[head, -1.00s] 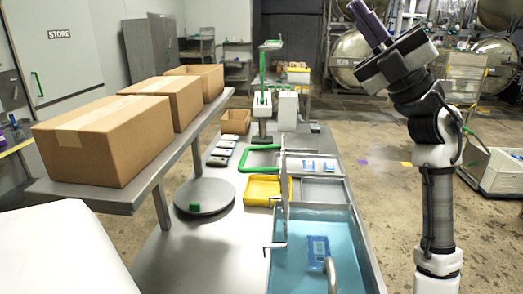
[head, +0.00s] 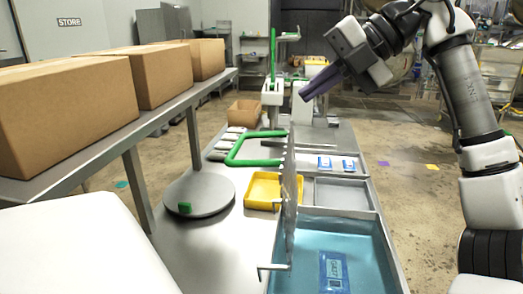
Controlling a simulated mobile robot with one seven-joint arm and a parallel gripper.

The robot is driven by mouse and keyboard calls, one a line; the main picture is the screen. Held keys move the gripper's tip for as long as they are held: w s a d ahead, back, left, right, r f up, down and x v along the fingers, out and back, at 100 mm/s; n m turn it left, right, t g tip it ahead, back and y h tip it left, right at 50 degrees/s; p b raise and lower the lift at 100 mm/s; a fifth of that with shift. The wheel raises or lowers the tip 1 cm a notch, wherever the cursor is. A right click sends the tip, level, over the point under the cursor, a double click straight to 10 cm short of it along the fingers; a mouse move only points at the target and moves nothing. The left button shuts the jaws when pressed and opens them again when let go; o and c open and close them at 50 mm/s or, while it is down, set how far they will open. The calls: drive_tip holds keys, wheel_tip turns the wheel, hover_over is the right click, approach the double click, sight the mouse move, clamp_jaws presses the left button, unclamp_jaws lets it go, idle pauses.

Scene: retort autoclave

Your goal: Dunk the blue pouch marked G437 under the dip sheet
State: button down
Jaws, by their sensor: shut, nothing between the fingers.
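The blue pouch marked G437 (head: 332,270) lies in the blue water basin (head: 393,262) at the bottom right of the head view, with its label facing up. A thin upright sheet with a crank handle, which looks like the dip sheet (head: 290,195), stands edge-on along the basin's left side. I cannot tell how deep the pouch lies. My gripper (head: 305,94) is raised above the far end of the bench, well apart from the pouch. Its purple fingers are together and empty, pointing down to the left.
A yellow tray (head: 262,188), a grey tray (head: 342,194) and blue-and-white pouches (head: 336,163) lie beyond the basin. A green loop handle (head: 232,154) stands near the bench middle. A round turntable (head: 198,196) is at left. Cardboard boxes (head: 85,105) fill the left shelf.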

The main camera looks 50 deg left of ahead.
drive_tip(key=p, duration=0.2)
approach(238, 145)
drive_tip(key=x, duration=0.5)
drive_tip(key=shift+f, duration=0.15)
drive_tip(key=shift+x, duration=0.8)
drive_tip(key=shift+s+a, duration=0.1)
drive_tip(key=shift+a, duration=0.05)
drive_tip(key=s+a, duration=0.1)
drive_tip(key=s+a+f+t+h+p, duration=0.1)
drive_tip(key=s+a+h+p, duration=0.1)
drive_tip(key=shift+s+a+f+t, duration=0.1)
drive_tip(key=shift+a+f+t, duration=0.2)
drive_tip(key=shift+a, duration=0.05)
